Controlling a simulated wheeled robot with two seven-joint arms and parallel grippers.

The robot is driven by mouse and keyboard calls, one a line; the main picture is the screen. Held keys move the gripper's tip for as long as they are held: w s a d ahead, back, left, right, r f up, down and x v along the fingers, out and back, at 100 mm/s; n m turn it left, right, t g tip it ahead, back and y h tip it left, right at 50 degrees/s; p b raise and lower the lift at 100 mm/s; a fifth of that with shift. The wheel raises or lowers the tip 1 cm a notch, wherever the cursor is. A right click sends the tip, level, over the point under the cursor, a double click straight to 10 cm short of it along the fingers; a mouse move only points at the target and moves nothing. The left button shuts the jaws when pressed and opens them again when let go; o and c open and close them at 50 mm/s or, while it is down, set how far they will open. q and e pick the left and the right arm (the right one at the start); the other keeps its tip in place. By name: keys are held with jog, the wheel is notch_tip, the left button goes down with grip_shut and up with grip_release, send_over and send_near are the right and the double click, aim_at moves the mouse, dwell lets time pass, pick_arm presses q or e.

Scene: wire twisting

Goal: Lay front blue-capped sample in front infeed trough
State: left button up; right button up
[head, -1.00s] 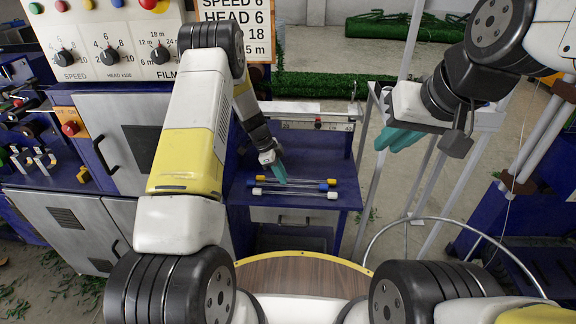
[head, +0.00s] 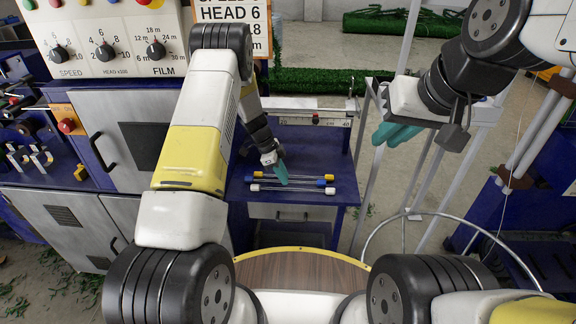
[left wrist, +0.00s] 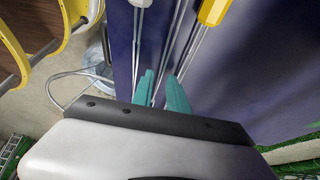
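Several thin clear rods lie across a small blue table (head: 235,192). A blue cap (head: 321,183) shows at the right end of one rod, between a yellow cap (head: 257,174) row and a white cap (head: 330,190) row. My left gripper (head: 283,182) points down over the middle of the rods. In the left wrist view its teal fingers (left wrist: 162,88) are apart, with rods passing between or beneath them; contact cannot be told. A white cap and a yellow cap (left wrist: 213,11) show there, but no blue one. My right gripper (head: 395,136) hangs away from the table. I cannot make out the infeed trough clearly.
A machine with a knob panel (head: 105,45) and grey doors stands at the left. A ruled rail (head: 315,121) runs behind the table. A white metal frame and a round hoop (head: 400,218) stand at the right. Green turf rolls lie behind.

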pick_arm(q)
jog(key=shift+d+f, duration=0.15)
jog(key=shift+f, duration=0.25)
jog(key=shift+c, duration=0.2)
grip_shut()
jog(key=shift+r, duration=0.15)
